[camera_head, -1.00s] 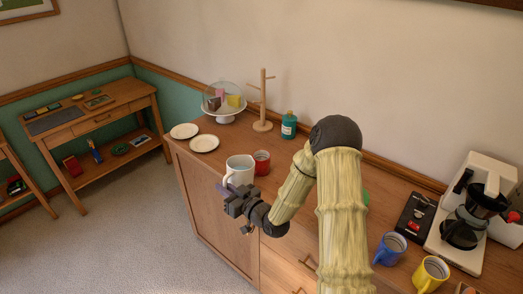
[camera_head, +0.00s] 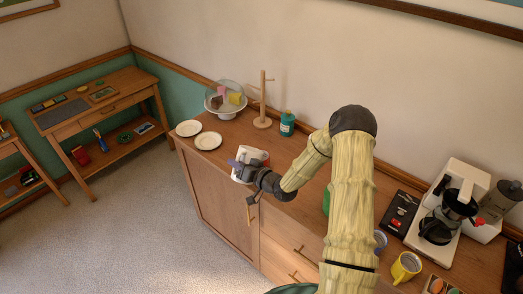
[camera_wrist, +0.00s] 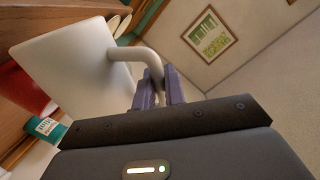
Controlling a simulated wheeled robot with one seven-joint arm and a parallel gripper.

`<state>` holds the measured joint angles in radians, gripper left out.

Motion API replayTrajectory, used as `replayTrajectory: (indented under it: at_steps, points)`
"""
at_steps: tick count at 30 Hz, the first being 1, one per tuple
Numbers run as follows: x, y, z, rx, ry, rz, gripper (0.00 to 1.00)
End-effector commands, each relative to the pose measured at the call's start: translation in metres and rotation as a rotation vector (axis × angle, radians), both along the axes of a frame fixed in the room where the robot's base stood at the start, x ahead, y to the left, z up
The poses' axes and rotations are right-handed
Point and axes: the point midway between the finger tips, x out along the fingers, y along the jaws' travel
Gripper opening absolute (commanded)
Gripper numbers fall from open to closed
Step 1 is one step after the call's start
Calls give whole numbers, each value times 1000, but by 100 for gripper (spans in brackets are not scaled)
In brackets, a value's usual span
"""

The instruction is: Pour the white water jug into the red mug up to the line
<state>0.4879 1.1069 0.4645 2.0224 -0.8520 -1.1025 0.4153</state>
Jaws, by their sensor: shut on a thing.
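The white jug (camera_head: 249,153) is tilted to the right above the dresser top. My gripper (camera_head: 243,170) is shut on its handle (camera_wrist: 150,62), at the near side of the jug. In the wrist view the jug's pale body (camera_wrist: 78,68) fills the upper left, with the handle between the two fingers. The red mug (camera_head: 266,160) is mostly hidden behind the jug in the head view. A red part of it shows at the left edge of the wrist view (camera_wrist: 22,92). The mug's inside, its line and any water stream cannot be made out.
Two white plates (camera_head: 208,141) lie left of the jug. A cake stand (camera_head: 226,112), a wooden mug tree (camera_head: 263,103) and a teal bottle (camera_head: 287,124) stand behind. A yellow mug (camera_head: 405,267) and a coffee machine (camera_head: 455,205) are at the right.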

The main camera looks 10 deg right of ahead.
Motion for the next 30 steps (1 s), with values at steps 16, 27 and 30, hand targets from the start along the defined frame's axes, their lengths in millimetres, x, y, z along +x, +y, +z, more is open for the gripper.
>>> replayTrajectory:
  at_steps: [16,27,30]
  points:
    - [6,-5,1,58,56,-1,0]
    - [7,-6,1,72,72,-1,0]
    - [8,-7,2,82,81,-1,0]
